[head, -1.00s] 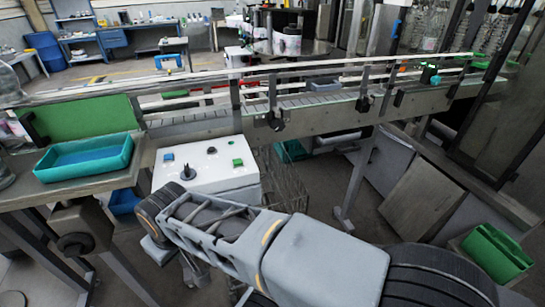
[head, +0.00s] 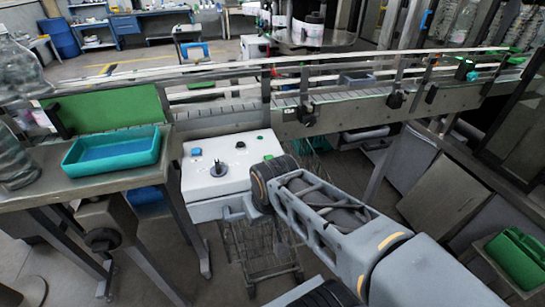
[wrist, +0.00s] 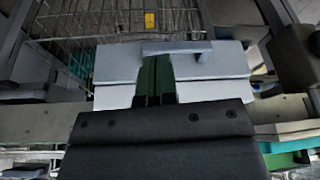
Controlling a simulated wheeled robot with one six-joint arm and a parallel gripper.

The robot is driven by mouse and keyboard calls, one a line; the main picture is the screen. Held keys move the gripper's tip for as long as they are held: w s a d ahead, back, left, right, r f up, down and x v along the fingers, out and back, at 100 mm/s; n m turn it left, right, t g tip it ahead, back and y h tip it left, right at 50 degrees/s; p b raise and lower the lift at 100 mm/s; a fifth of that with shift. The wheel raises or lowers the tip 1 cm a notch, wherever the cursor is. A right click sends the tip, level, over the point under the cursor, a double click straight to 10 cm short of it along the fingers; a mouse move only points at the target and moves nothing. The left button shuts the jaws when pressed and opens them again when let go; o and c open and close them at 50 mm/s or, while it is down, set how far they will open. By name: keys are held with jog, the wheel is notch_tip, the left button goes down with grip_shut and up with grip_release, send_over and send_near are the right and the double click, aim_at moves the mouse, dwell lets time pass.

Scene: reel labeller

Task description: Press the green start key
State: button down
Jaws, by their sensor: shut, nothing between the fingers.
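The white control box (head: 215,181) stands left of centre in the head view. Its top carries a blue key (head: 196,152), a black knob (head: 218,169), a small black button (head: 240,144) and the green start key (head: 268,157) near the right edge, close beside my wrist. My gripper shows in the wrist view (wrist: 155,62) with its two dark green fingers together and nothing between them. The box's pale body (wrist: 110,66) lies behind the fingers there. In the head view my wrist hides the fingertips. The green key cannot be made out in the wrist view.
A teal tray (head: 113,166) sits on the side table left of the box. The conveyor (head: 340,108) runs behind it. A wire cart (head: 262,250) stands below and in front.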

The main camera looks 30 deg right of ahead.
jog(key=w+d+r+m+y+p, duration=0.4)
jog(key=w+d+r+m+p, duration=0.1)
jog(key=w+r+m+p, duration=0.2)
jog(key=w+d+r+m+t+y+p, duration=0.1)
jog(key=w+d+r+m+y+p, duration=0.2)
jog(key=w+r+m+p, duration=0.4)
jog(key=shift+w+d+r+m+y+p, duration=0.2)
jog(key=shift+w+d+m+y+p, duration=0.25)
jog(key=shift+w+d, duration=0.35)
jog(key=shift+f, duration=0.15)
notch_tip(320, 180, down, 9)
jog(key=b, duration=0.7)
jog(key=shift+r, duration=0.2)
jog(key=shift+f, duration=0.15)
dwell(0.6)
jog(key=shift+f+b, duration=0.3)
jog(key=shift+b, duration=0.1)
